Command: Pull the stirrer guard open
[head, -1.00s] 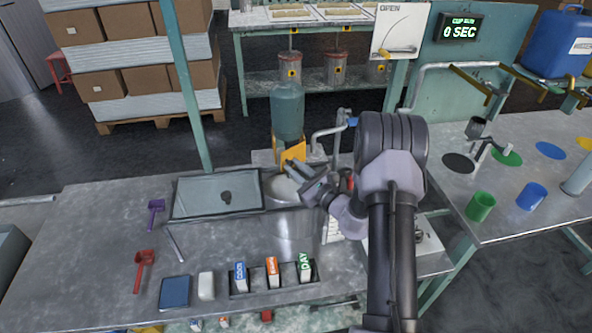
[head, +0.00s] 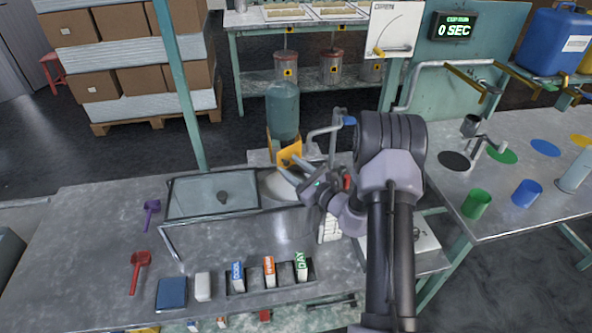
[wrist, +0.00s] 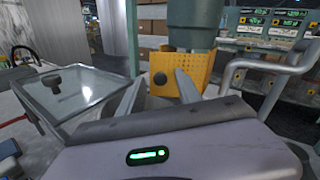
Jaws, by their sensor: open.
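The stirrer guard seems to be the yellow perforated plate (wrist: 202,70), which also shows in the head view (head: 289,153). It stands upright at the foot of a grey-green cylinder (head: 283,112). My wrist hides the plate's lower part in the wrist view.
A glass lid with a dark knob (head: 190,201) lies left of my gripper. A bent grey pipe (head: 322,131) stands close on the right. A white mound (head: 277,185) sits below the fingers. Red and purple scoops and labelled blocks lie on the front bench.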

